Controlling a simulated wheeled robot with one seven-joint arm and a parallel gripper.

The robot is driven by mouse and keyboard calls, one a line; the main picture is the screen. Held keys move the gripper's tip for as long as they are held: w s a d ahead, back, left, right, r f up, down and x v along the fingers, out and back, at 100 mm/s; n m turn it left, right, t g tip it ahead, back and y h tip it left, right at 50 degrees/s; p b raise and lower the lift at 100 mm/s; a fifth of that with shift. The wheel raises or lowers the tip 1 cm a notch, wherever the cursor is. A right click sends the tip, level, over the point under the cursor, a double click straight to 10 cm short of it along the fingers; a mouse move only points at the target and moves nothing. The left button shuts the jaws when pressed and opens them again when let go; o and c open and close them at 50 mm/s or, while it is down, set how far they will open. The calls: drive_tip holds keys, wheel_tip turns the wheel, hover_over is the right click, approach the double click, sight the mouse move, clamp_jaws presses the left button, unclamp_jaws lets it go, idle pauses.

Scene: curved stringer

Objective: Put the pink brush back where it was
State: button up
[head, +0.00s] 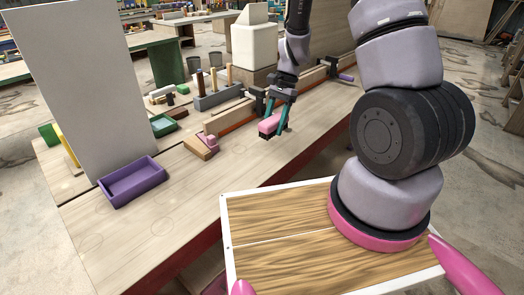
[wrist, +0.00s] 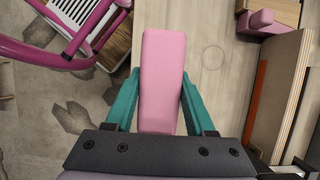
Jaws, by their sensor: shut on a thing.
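My gripper (head: 274,119) is shut on the pink brush (head: 267,125), with a teal finger on each side. It holds the brush over the right edge of the long wooden workbench (head: 130,255). In the wrist view the brush (wrist: 162,75) is a long plain pink block between the teal fingers, pointing away from the wrist. Its underside is hidden, and I cannot tell its height above the bench. A faint ring outline (wrist: 213,57) is drawn on the bare wood right of the brush; several similar rings mark the bench.
A wooden block with a pink part (head: 208,141) lies left of my gripper. A purple tray (head: 132,182), a green tray (head: 163,125) and a tool rack (head: 218,97) stand on the bench. A tall grey panel (head: 85,90) rises at left. The front of the bench is mostly clear.

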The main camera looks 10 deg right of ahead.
hover_over(269, 157)
drive_tip(key=d, duration=0.1)
drive_tip(key=f, duration=0.5)
drive_tip(key=shift+w+f, duration=0.25)
drive_tip(key=shift+f, duration=2.2)
drive_tip(key=shift+f, duration=0.1)
drive_tip(key=o, duration=1.3)
